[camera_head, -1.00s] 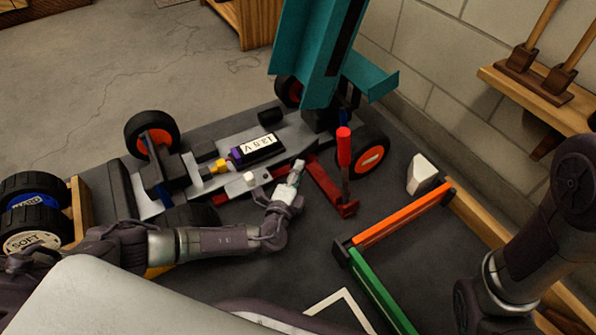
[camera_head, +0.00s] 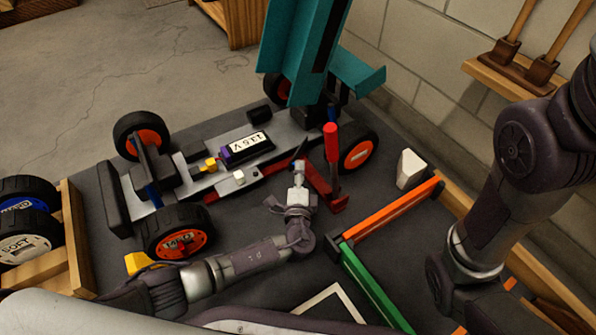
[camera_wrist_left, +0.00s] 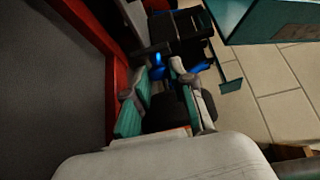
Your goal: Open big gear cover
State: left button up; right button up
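The RC racecar (camera_head: 270,142) stands on a dark mat, with its teal body shell (camera_head: 300,50) raised at the rear. My left gripper (camera_head: 298,168) is beside the car's rear, close to the upright red handle. In the left wrist view its two teal-padded fingers (camera_wrist_left: 165,98) are apart, with a dark part (camera_wrist_left: 166,113) showing between them; I cannot tell whether they touch it. Black parts with blue pieces (camera_wrist_left: 178,42) lie beyond the fingertips. I cannot clearly pick out the big gear cover. My right arm is at the right; its gripper is out of view.
The red stand with its upright handle (camera_head: 331,145) is close to my left gripper. A white block (camera_head: 409,169), an orange bar (camera_head: 392,212) and a green bar (camera_head: 374,287) are to the right. Spare wheels (camera_head: 28,218) sit at the left.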

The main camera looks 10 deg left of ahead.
pick_arm(q)
jog(key=o, duration=0.4)
jog(key=shift+o, duration=0.2)
notch_tip(320, 180, up, 10)
dwell(0.4)
